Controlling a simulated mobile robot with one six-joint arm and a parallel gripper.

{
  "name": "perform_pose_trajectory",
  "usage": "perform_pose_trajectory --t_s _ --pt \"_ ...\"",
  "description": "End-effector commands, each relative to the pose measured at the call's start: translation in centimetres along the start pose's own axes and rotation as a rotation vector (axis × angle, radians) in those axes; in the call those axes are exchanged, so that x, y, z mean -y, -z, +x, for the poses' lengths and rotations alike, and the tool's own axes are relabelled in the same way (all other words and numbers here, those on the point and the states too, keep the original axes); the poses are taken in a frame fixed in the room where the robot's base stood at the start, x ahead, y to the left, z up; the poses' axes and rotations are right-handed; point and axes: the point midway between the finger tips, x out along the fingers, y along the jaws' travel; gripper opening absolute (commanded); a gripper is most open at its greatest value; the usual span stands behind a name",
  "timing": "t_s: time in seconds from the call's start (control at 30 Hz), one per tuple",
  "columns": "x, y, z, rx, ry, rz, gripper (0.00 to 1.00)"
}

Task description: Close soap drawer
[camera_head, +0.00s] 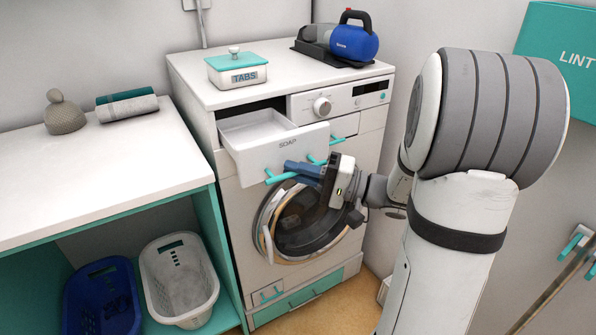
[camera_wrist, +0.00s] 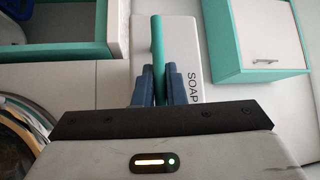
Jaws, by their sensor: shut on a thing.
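The white soap drawer (camera_head: 250,152), marked SOAP, is pulled out at the top left of the washing machine (camera_head: 232,205). Its inside looks empty. My gripper (camera_head: 290,172) is in front of the drawer, with its blue fingers shut on the teal drawer handle (camera_head: 273,179). In the wrist view the teal handle (camera_wrist: 157,45) stands between the two blue fingers of my gripper (camera_wrist: 155,85), and the drawer front (camera_wrist: 181,55) is behind it. My gripper hides part of the handle in the head view.
A TABS box (camera_head: 237,77) and a blue handheld appliance (camera_head: 354,42) stand on the machine top. The round door (camera_head: 300,218) is below the drawer. A white counter (camera_head: 90,170) with laundry baskets (camera_head: 180,280) beneath is at left.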

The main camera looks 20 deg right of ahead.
Motion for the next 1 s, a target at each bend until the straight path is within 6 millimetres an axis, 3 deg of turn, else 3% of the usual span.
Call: perform_pose_trajectory --t_s 0.47,1.0 --pt "-0.5 1.0 1.1 0.004 0.001 0.0 0.0" --pt "-2.9 8.9 9.1 0.005 0.001 0.0 0.0"
